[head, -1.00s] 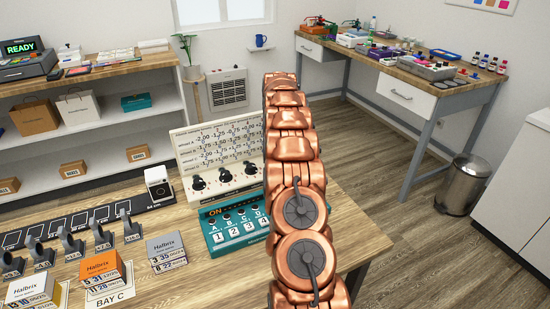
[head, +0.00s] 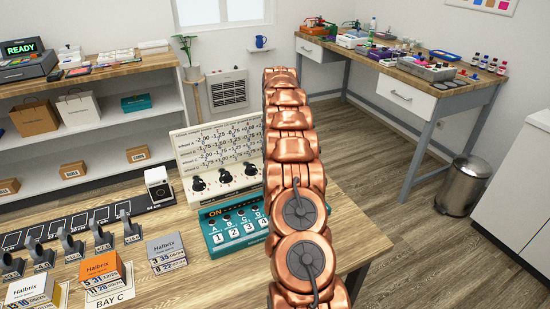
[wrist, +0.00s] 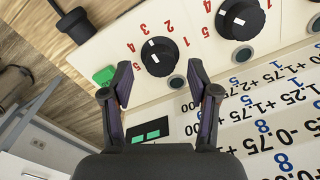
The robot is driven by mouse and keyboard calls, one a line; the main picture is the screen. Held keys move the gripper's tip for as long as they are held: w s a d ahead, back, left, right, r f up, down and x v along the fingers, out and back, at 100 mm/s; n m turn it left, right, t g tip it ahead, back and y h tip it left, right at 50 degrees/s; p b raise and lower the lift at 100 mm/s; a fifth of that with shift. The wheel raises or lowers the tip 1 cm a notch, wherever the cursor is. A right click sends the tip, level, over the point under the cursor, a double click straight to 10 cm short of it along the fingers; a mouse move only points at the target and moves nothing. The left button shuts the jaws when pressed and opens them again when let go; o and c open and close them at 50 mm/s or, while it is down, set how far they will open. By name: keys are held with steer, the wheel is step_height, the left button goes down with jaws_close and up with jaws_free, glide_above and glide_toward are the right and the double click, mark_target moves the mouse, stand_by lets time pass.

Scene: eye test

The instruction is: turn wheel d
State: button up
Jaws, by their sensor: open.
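The cream panel (head: 218,150) with rows of numbers and black knobs stands on the wooden table; my arm hides its right end. The wrist view shows that end upside down. There, the end knob (wrist: 160,56), beside a green button (wrist: 104,76), is black with a white mark and red numbers around it. Its letter is not readable, so I cannot confirm it is wheel d. Another knob (wrist: 240,18) is to its right. My gripper (wrist: 160,84) is open and empty, its fingertips to either side of the end knob and seemingly short of it.
A teal box with numbered keys (head: 236,224) stands in front of the panel. Small boxes (head: 166,252) and grey stands (head: 102,236) are at left on the table. A dark round-ended object (wrist: 75,25) shows at the wrist view's upper left.

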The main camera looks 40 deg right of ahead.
steer(key=shift+r, duration=2.65)
